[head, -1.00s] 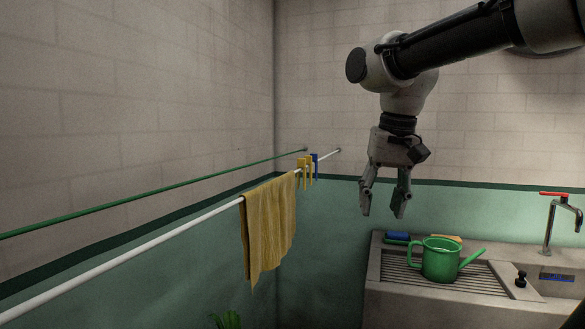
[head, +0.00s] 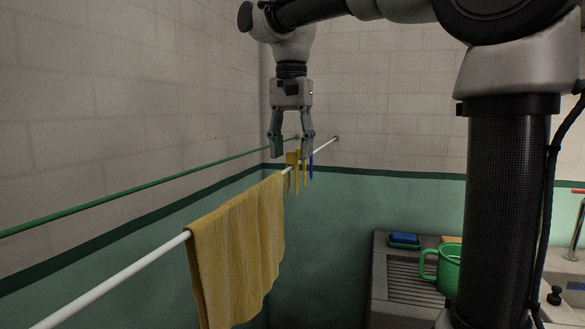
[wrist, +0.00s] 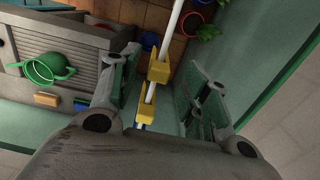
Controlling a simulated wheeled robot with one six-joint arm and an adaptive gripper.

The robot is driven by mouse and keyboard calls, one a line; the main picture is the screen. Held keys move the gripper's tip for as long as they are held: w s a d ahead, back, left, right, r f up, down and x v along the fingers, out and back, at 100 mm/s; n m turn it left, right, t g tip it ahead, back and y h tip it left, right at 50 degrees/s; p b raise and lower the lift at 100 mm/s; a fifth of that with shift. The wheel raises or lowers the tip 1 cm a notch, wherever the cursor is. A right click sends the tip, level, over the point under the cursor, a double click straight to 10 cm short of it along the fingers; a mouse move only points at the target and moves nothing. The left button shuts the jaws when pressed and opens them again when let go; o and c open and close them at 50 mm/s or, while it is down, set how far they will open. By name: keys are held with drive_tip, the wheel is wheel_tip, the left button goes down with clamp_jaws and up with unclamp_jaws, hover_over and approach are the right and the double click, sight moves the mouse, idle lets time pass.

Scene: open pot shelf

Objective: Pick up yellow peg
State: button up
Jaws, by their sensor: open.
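Two yellow pegs are clipped side by side on the white rod; in the head view one yellow peg (head: 291,171) is nearer and the other yellow peg (head: 302,168) is just behind it. In the wrist view one yellow peg (wrist: 159,69) shows between the fingertips, and the other yellow peg (wrist: 145,114) lies closer to the palm along the rod. My gripper (head: 291,155) points down, open and empty, right above the pegs; in the wrist view its fingers (wrist: 158,78) stand on either side of the rod. I cannot tell whether they touch a peg.
A blue peg (head: 311,166) is close behind the yellow ones. A yellow towel (head: 237,252) hangs on the white rod (head: 115,281) in front. A green line (head: 130,199) runs along the left wall. A green watering can (head: 447,268) and blue sponge (head: 404,239) are at the sink.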

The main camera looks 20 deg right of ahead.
sight(292, 165)
wheel_tip(292, 165, down, 6)
drive_tip(key=shift+d+f, duration=0.1)
drive_tip(key=shift+f, duration=0.05)
drive_tip(key=c, duration=0.9)
